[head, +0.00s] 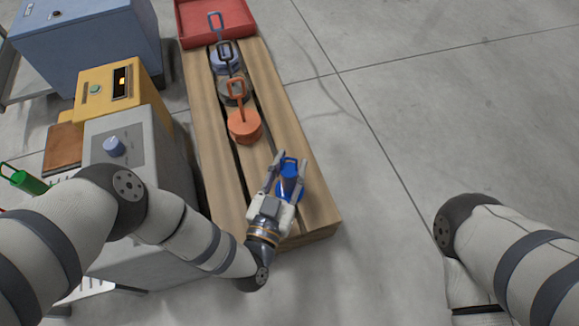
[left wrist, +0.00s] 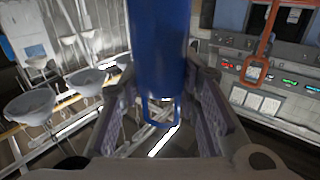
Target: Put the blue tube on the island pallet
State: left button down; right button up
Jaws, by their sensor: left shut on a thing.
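The blue tube (head: 291,188) has a loop handle and shows between the fingers of my left gripper (head: 287,166) in the head view. The gripper is shut on it, over the near end of the wooden island pallet (head: 318,204). I cannot tell whether the tube touches the planks. In the left wrist view the blue tube (left wrist: 160,55) fills the upper middle, with its loop between the finger pads (left wrist: 165,115). My right gripper is out of view.
On the pallet stand an orange handled piece (head: 244,126), a grey one (head: 233,92) and a blue-grey one (head: 226,62). A red tray (head: 214,20) lies at the far end. Grey (head: 125,145) and yellow (head: 110,90) machines stand left. The floor right is clear.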

pick_arm(q)
jog(key=c, duration=1.2)
grip_release()
jog(key=shift+s+r, duration=0.15)
jog(key=shift+s, duration=0.05)
jog(key=p+v, duration=0.4)
jog(key=v, duration=0.7)
jog(key=shift+s+a, duration=0.2)
jog(key=shift+s, duration=0.1)
